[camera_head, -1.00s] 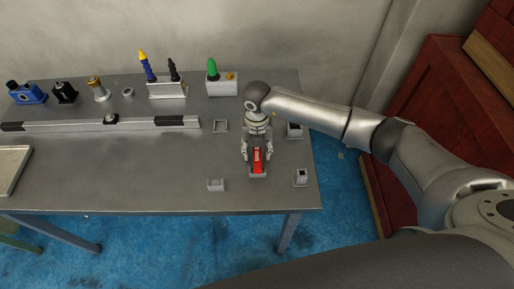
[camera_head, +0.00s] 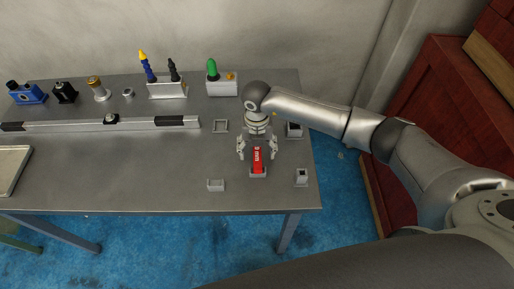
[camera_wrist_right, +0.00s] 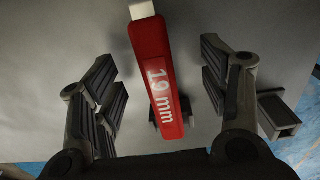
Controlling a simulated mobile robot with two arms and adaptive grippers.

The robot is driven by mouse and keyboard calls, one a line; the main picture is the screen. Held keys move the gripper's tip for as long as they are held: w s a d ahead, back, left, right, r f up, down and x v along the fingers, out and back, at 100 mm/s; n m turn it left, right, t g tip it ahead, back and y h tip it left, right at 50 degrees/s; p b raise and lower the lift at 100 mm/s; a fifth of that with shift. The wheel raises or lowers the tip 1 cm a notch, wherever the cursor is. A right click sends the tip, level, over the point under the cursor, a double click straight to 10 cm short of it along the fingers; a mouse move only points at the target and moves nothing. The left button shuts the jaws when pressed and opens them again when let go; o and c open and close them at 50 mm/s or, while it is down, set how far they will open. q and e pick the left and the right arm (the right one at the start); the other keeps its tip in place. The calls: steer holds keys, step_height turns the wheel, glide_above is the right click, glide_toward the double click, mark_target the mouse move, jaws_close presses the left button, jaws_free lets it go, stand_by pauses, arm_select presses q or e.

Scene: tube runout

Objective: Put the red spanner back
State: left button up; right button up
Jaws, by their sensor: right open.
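My left gripper is not in view.
Other small grey holders stand close by: an empty one (camera_head: 216,185) to the left, one (camera_head: 301,177) to the right, one (camera_head: 294,130) behind the gripper and a square one (camera_head: 221,126). A long rail (camera_head: 75,125) and several tools stand farther left.

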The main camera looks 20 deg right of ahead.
steer(key=shift+r+p, duration=2)
steer(key=shift+r, duration=0.9)
